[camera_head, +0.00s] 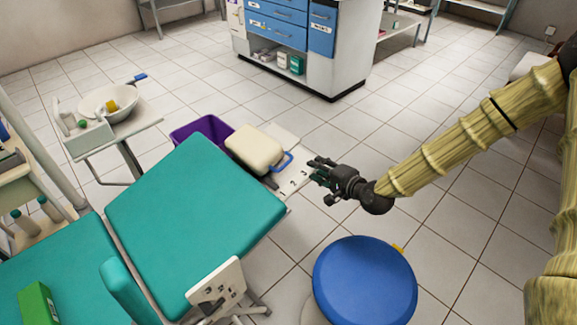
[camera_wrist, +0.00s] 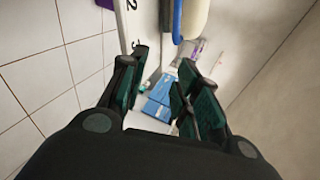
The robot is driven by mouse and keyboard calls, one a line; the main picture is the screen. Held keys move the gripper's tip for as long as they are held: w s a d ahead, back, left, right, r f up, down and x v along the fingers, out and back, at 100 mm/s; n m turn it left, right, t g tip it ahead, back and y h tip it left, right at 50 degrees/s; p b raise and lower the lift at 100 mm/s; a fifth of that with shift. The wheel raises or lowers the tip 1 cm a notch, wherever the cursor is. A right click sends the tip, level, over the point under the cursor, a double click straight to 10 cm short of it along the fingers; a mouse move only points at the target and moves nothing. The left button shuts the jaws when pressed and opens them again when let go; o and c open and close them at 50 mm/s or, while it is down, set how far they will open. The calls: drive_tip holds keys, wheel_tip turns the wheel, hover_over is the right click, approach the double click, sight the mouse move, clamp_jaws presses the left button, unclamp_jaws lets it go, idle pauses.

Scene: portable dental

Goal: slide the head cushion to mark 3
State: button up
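The cream head cushion (camera_head: 255,148) sits at the upper end of the teal dental chair (camera_head: 195,215). A blue loop handle (camera_head: 283,163) sticks out at its right side. A white strip with marks 1, 2 and 3 (camera_head: 292,184) lies beside the cushion, with 3 at the end nearer my gripper. My gripper (camera_head: 317,172) is open and empty, just right of the strip's end and apart from the handle. In the wrist view, the strip (camera_wrist: 131,18), blue handle (camera_wrist: 177,20) and part of the cushion (camera_wrist: 196,18) show beyond the spread fingers (camera_wrist: 165,75).
A blue round stool (camera_head: 364,280) stands below my arm. A purple bin (camera_head: 203,131) is behind the chair. A white side unit with a basin (camera_head: 110,102) is at left. A cabinet with blue drawers (camera_head: 300,40) stands at the back. Tiled floor is free on the right.

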drive_tip(key=w+a+n+y, duration=0.1)
drive_tip(key=a, duration=0.2)
drive_tip(key=w+a+f+n+y, duration=0.1)
drive_tip(key=w+a+n, duration=0.1)
drive_tip(key=a, duration=0.1)
drive_tip(key=w+a+f+n, duration=0.1)
drive_tip(key=a, duration=0.2)
drive_tip(key=shift+w+f+n+g+y, duration=0.1)
drive_tip(key=shift+w+n+g+y, duration=0.1)
drive_tip(key=shift+n+g+y, duration=0.2)
drive_tip(key=shift+c, duration=0.5)
clamp_jaws()
